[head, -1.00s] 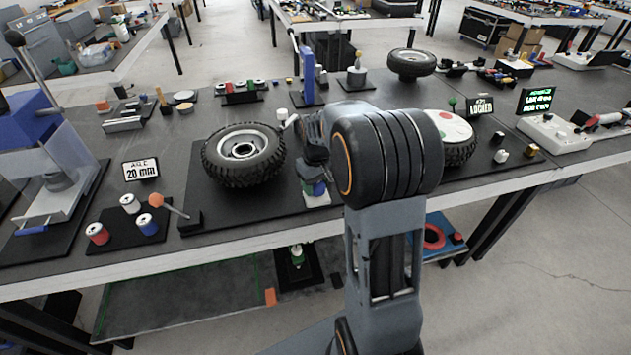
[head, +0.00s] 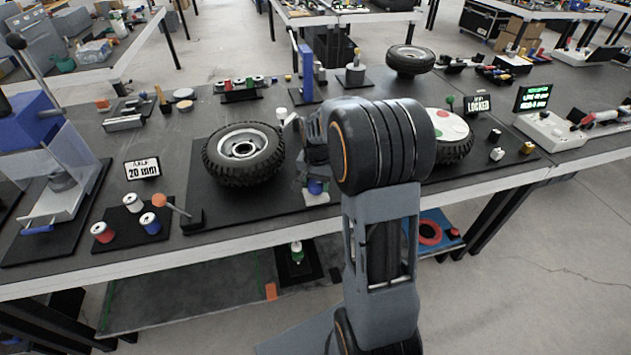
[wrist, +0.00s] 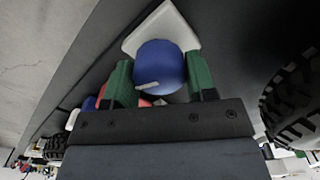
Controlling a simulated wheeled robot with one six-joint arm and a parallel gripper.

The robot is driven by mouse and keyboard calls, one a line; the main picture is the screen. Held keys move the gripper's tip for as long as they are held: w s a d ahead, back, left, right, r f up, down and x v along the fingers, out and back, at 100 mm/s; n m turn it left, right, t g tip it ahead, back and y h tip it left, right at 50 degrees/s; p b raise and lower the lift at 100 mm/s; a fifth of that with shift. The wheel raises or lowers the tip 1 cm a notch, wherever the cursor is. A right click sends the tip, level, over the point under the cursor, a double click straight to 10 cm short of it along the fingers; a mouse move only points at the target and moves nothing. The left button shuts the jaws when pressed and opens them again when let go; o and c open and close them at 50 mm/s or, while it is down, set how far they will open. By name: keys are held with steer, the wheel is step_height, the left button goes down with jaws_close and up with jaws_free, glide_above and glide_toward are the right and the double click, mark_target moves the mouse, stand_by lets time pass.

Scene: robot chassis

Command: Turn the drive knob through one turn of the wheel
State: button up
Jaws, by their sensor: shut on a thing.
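The drive knob (wrist: 160,68) is round and blue with a pale pointer mark, on a white base (wrist: 173,24). In the wrist view it sits between the green fingertips of my gripper (wrist: 160,82), which is shut on it from both sides. The knob also shows in the head view (head: 316,187), beside the wheel, partly covered by my gripper (head: 306,180). The wheel (head: 243,154) lies flat with a black knobbly tyre and a silver hub. Part of its tyre shows at the right of the wrist view (wrist: 292,108). My arm hides some of the bench.
A second wheel (head: 454,148) with a white and coloured disc stands right of my arm. A post with a blue column (head: 306,72) stands behind the knob. Spools (head: 132,203) and an orange-tipped lever (head: 176,207) are at the left. The bench's front edge (head: 100,262) is close.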

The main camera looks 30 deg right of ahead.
mark_target(316, 181)
steer(key=shift+m, duration=0.9)
steer(key=o, duration=0.9)
step_height(316, 181, up, 14)
steer(key=shift+f+p, duration=0.1)
steer(key=shift+p, duration=0.7)
